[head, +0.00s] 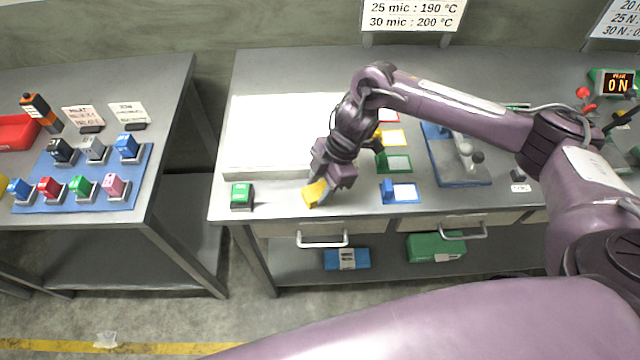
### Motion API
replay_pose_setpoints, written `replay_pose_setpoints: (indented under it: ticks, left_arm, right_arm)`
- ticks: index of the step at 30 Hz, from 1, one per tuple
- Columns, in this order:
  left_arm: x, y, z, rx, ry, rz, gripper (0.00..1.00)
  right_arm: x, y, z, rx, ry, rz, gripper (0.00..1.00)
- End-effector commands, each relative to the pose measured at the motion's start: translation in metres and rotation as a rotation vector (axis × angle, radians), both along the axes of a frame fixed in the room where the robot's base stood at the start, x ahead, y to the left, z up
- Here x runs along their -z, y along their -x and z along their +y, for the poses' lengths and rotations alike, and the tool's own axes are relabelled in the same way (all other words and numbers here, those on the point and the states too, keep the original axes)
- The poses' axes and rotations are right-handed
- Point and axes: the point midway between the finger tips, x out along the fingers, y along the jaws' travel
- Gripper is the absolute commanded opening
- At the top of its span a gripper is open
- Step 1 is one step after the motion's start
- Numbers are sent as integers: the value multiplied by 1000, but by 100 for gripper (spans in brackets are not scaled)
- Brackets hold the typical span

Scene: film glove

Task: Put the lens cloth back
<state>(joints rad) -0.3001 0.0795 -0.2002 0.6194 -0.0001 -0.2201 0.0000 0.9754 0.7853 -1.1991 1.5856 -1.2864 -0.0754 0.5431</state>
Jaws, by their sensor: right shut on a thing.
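My right gripper (322,188) is at the front part of the middle bench, with its jaws pointing down and to the left. It is shut on a small yellow piece (315,194), which looks like the lens cloth. The piece is close to the bench top near the front edge; I cannot tell whether it touches the bench. The gripper hides part of it. My left gripper is not in view.
A green block (242,195) stands left of the gripper. A blue holder with a white card (400,192) and a green one (394,163) lie to its right. A large white panel (275,135) lies behind. Drawers with handles (322,240) are below.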

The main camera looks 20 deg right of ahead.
Motion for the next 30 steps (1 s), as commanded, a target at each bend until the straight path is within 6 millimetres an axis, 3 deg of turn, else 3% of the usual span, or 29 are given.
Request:
replay_pose_setpoints:
  ticks: [1,2,3,11,16,23,30]
  left_arm:
    - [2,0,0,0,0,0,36]
    - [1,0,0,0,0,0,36]
    - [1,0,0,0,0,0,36]
    - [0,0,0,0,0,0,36]
    - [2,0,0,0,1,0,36]
    - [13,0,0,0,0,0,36]
    - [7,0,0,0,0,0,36]
  right_arm:
    - [3,0,0,1,0,1,22]
    - [2,0,0,0,0,0,44]
    - [1,0,0,0,0,0,49]
    - [1,0,0,0,0,0,49]
    - [-10,-2,-3,0,-1,-3,49]
    - [-53,-4,-22,1,0,-5,49]
    - [-99,-6,-40,1,3,-4,49]
